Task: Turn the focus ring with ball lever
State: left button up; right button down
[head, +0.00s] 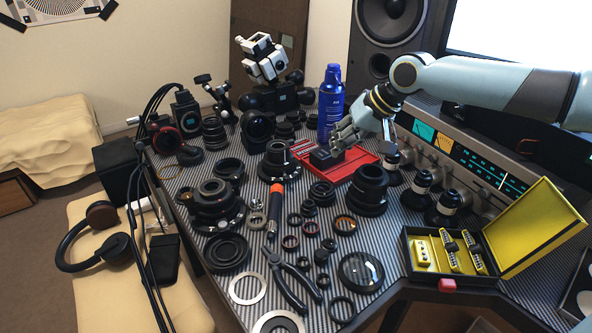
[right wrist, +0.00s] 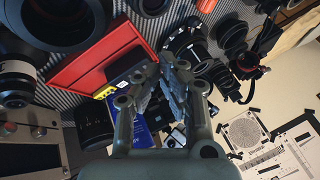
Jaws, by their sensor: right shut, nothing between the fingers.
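I cannot pick out for certain a focus ring with a ball lever. A black lens assembly with stacked rings and white markings (head: 212,203) stands left of the middle of the table, and a black lens barrel with a marked ring (head: 278,163) stands further back. My right gripper (head: 341,136) is in the air above the back of the table, near the red tray. In the right wrist view its fingers (right wrist: 166,76) are together with nothing between them. My left gripper is in neither view.
A red tray (head: 357,164) holding a black block lies beneath the right gripper, with a blue spray can (head: 330,100) behind it. An orange-handled screwdriver (head: 275,205), loose rings and pliers (head: 293,282) crowd the table. A yellow-lined case (head: 408,245) stands open at right.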

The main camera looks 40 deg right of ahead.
jog(key=b+x, duration=0.2)
jog(key=x, duration=0.7)
jog(key=shift+a+b, duration=0.15)
jog(key=shift+b, duration=0.15)
jog(key=shift+w+a+f, duration=0.25)
jog(key=shift+w+a, duration=0.55)
jog(key=shift+a, duration=0.15)
jog(key=shift+w+a+f, duration=0.1)
jog(key=shift+w+a, duration=0.25)
jog(key=shift+a, duration=0.15)
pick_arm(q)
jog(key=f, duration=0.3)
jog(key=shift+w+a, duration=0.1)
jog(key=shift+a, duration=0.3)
pick_arm(e)
jog(key=shift+a, duration=0.1)
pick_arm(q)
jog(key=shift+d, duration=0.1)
